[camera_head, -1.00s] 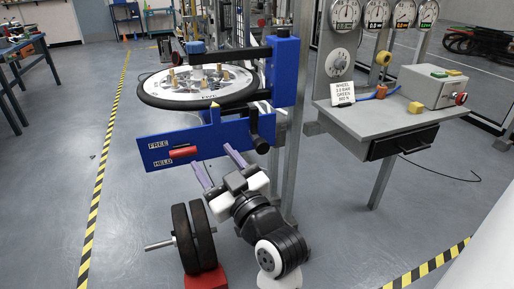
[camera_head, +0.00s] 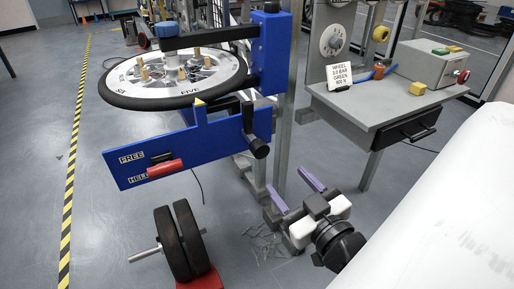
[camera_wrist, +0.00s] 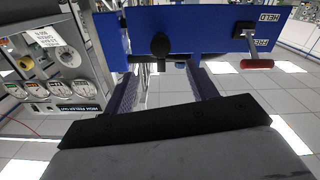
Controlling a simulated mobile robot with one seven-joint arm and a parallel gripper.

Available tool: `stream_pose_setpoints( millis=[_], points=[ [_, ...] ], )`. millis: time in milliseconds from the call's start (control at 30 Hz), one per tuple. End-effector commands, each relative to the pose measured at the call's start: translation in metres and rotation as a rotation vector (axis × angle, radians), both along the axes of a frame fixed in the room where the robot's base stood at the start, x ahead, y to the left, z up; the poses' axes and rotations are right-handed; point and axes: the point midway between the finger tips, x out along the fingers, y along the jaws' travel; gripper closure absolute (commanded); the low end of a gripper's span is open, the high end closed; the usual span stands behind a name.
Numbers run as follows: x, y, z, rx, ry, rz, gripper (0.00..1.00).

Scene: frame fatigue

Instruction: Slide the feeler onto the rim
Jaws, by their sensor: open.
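The wheel (camera_head: 175,75) lies flat on a blue fixture (camera_head: 270,50), its silver rim inside a black tyre. A blue post with a yellow tip (camera_head: 199,104), apparently the feeler, stands on a blue panel (camera_head: 190,150) beside the wheel's near edge. I cannot tell whether it touches the rim. A black knob (camera_head: 258,148) sits at the panel's right end; it also shows in the wrist view (camera_wrist: 160,45). A red-handled lever (camera_head: 165,169) is near the FREE and HELD labels. My gripper (camera_head: 286,180) is open and empty, below and right of the knob. In the wrist view its fingers (camera_wrist: 160,72) flank the knob's line, apart from it.
A grey bench (camera_head: 375,105) with a control box (camera_head: 430,70), sign card (camera_head: 341,75) and drawer (camera_head: 405,130) stands right. Black weight discs (camera_head: 180,240) stand on a red block at front. Floor left of the fixture is clear.

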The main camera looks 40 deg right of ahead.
Motion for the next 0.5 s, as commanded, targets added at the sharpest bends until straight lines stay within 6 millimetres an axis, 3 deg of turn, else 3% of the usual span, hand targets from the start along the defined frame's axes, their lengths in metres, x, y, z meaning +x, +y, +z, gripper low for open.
stream_pose_setpoints(
  millis=[167, 200, 500],
  points=[
    [0.022, -0.004, -0.005, -0.006, 0.002, 0.005, 0.43],
    [0.032, -0.006, 0.002, 0.000, 0.001, 0.005, 0.43],
    [0.093, -0.021, 0.003, 0.001, 0.001, 0.003, 0.43]
  ],
)
